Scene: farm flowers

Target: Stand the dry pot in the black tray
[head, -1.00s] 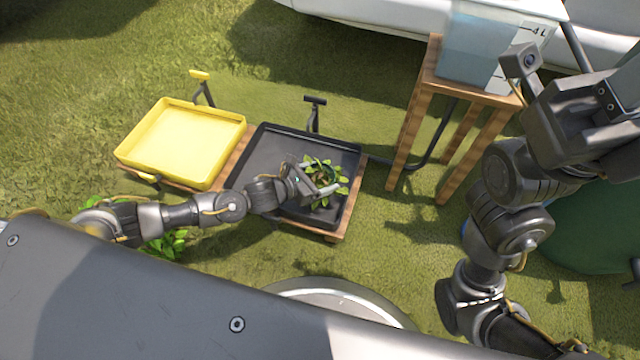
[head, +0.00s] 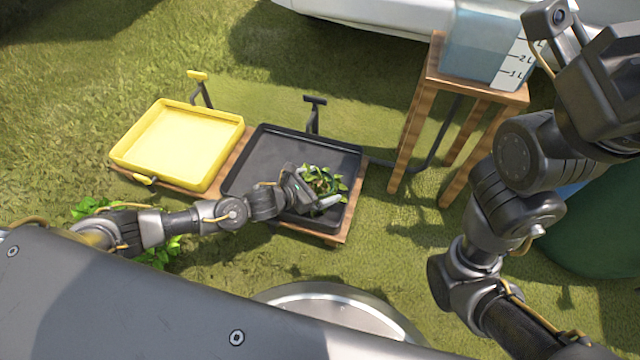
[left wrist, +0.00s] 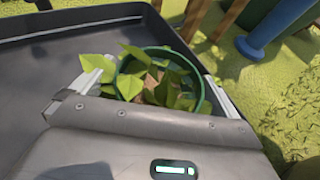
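The black tray (head: 262,150) sits on a low wooden stand in the middle of the head view. The pot is a round green one with a leafy plant (head: 325,180), over the right part of the tray; its leaves hide most of it there. In the left wrist view the green pot rim (left wrist: 203,100) shows, with leaves and brown soil inside. My left gripper (head: 312,192) has one finger on each side of the pot, apparently touching it. Whether the pot's base rests on the tray floor is hidden. My right arm shows at the right, its fingertips out of frame.
A yellow tray (head: 180,145), empty, stands left of the black one. A wooden stand (head: 478,85) with a water tank (head: 480,45) is at the right, a dark green round container (head: 595,225) beyond my right arm. Leafy plants (head: 160,252) are by my left arm.

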